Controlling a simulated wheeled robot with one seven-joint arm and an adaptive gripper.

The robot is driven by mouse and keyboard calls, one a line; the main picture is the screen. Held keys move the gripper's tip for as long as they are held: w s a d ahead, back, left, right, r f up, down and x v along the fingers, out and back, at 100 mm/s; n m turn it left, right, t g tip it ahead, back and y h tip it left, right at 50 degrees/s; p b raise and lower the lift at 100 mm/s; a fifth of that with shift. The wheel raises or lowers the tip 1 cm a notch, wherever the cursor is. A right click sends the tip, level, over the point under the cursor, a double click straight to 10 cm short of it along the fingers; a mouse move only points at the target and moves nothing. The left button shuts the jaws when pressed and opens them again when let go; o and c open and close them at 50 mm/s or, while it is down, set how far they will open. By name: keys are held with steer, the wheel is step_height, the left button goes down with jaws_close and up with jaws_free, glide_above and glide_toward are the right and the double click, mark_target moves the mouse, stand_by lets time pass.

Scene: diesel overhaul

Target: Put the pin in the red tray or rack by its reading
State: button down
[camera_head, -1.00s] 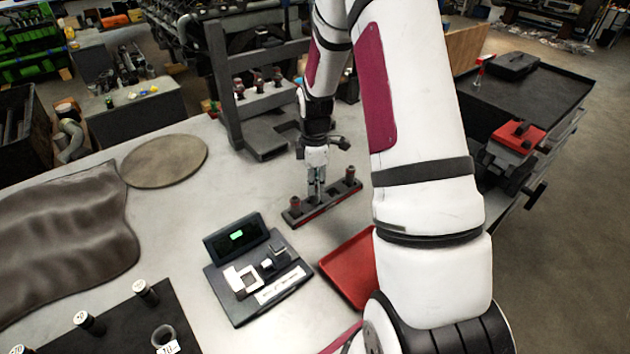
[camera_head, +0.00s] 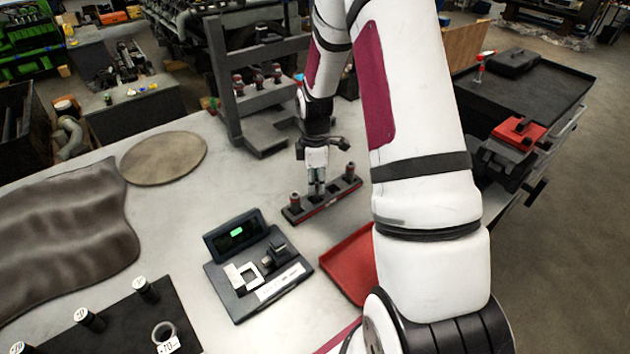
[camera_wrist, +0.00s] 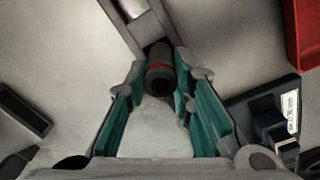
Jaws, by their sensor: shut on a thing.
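My gripper (camera_head: 316,188) is shut on a dark pin with a red band (camera_wrist: 160,72), which shows between the fingertips in the wrist view. In the head view the fingertips appear over the middle of a dark rack (camera_head: 332,203); the pin there is hidden, and I cannot tell whether it touches the rack. Reddish-brown pins stand at the rack's left end (camera_head: 295,201) and right end (camera_head: 349,171). The red tray (camera_head: 350,266) lies right of the gauge, partly behind my arm. The gauge (camera_head: 258,268) has a lit green display (camera_head: 237,232), too small to read.
A grey stand (camera_head: 264,100) with several pins rises behind the rack. A dark mat (camera_head: 125,320) at front left bears several cylinders and a labelled ring (camera_head: 164,335). A brown cloth (camera_head: 65,240) and a round mat (camera_head: 163,158) lie left. The table between is clear.

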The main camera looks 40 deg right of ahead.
steer(key=shift+f, duration=0.15)
steer(key=shift+f, duration=0.3)
steer(key=c, duration=1.3)
jaws_free()
steer(key=shift+o, duration=0.3)
steer(key=o, duration=0.3)
